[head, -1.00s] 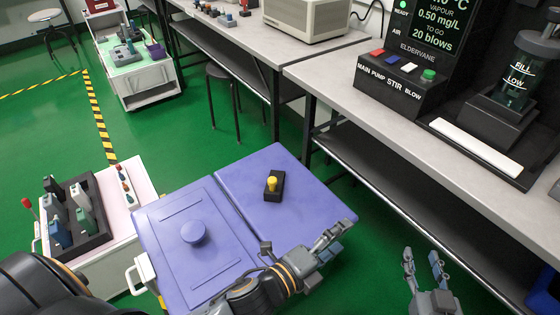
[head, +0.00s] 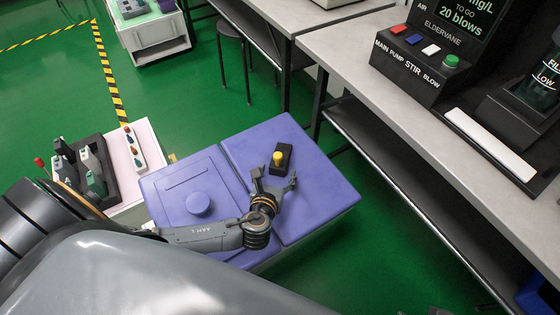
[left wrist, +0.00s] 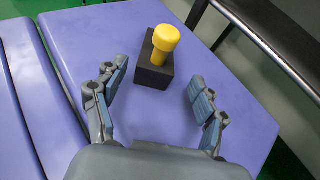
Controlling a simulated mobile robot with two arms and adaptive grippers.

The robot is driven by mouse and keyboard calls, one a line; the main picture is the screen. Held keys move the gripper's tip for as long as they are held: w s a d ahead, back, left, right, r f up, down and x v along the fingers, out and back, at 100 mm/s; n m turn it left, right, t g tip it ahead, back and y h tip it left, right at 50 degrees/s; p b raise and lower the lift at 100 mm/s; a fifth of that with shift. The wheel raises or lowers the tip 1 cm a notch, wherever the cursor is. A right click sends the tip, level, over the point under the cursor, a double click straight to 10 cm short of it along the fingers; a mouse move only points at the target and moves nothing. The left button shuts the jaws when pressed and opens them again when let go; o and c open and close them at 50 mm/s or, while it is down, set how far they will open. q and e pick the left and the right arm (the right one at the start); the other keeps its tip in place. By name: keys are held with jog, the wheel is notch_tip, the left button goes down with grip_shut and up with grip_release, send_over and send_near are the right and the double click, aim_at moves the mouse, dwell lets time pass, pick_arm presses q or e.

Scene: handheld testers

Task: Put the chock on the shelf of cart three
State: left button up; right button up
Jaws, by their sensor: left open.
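The chock, a black block with a yellow knob (head: 278,157), lies on the right half of the purple chest's top (head: 318,190). It also shows in the left wrist view (left wrist: 152,74), just beyond the fingers. My left gripper (head: 274,180) is open and empty, on the near side of the chock; in the left wrist view its fingers (left wrist: 158,92) are spread wide, with the block ahead between their lines. Only bits of my right gripper seem to show at the bottom edge. I can read no number on any cart.
A white cart (head: 140,148) with a black rack of testers stands left of the chest. Another white cart (head: 150,42) stands farther back. A round knob (head: 198,203) rises from the chest's left half. A long bench (head: 400,95) with a lower shelf runs along the right.

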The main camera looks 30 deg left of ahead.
aim_at(277, 166)
pick_arm(q)
jog(key=shift+a+b+x, duration=0.2)
jog(key=shift+b+x, duration=0.85)
jog(key=shift+x, duration=2)
jog(key=shift+s, duration=0.15)
jog(key=c, duration=1.2)
grip_shut()
jog(key=shift+r, duration=0.1)
